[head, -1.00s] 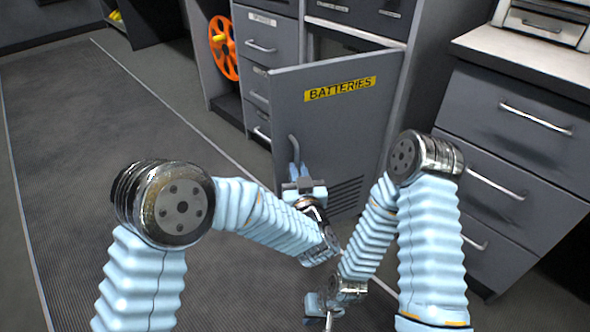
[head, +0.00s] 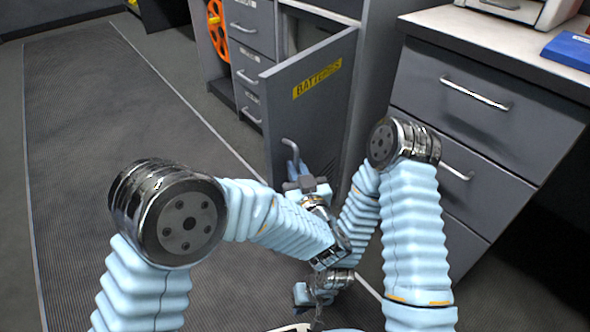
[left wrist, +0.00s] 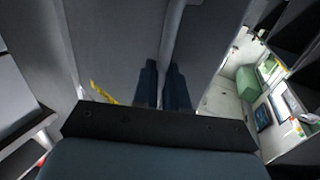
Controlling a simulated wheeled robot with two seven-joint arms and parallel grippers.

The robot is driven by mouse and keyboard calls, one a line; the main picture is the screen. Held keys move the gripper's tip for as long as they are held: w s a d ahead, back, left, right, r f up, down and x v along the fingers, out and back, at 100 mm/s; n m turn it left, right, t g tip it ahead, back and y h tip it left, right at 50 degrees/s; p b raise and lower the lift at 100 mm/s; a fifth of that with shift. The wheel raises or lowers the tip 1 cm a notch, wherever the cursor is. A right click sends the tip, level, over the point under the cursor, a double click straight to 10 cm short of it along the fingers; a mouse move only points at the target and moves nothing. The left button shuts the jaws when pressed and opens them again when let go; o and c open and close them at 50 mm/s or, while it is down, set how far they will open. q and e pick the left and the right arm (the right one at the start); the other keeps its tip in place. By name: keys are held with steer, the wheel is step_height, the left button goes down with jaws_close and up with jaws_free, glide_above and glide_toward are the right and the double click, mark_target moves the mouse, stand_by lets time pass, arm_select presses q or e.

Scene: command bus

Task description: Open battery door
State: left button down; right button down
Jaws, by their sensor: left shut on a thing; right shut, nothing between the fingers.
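The battery door (head: 318,110) is a grey panel with a yellow "BATTERIES" label (head: 318,78). It stands swung open from its cabinet, with a dark gap behind its top edge. Its bar handle (head: 289,147) is near the free edge. My left gripper (head: 296,172) is shut on the handle. In the left wrist view the two blue fingers (left wrist: 162,85) sit on either side of the handle bar (left wrist: 172,40). My right gripper (head: 306,296) is low, below the left one, shut and clear of the door. Its fingertips are hard to make out.
Grey drawers (head: 480,115) with bar handles stand right of the door, under a light countertop (head: 500,45) with a blue object (head: 572,50). More drawers (head: 250,70) and an orange reel (head: 216,28) are behind on the left. The floor mat (head: 95,120) at left is clear.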

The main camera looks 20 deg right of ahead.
arm_select(q)
steer(key=shift+d+r+h, duration=0.25)
steer(key=shift+d+h, duration=0.05)
steer(key=shift+d, duration=0.2)
steer(key=c, duration=1.2)
jaws_free()
steer(key=shift+w+f, duration=0.1)
steer(key=shift+w, duration=0.05)
steer(key=shift+o, duration=0.2)
arm_select(e)
steer(key=shift+d, duration=0.1)
arm_select(q)
steer(key=shift+a+f, duration=0.1)
steer(key=shift+a, duration=0.05)
arm_select(e)
steer(key=shift+f, duration=0.1)
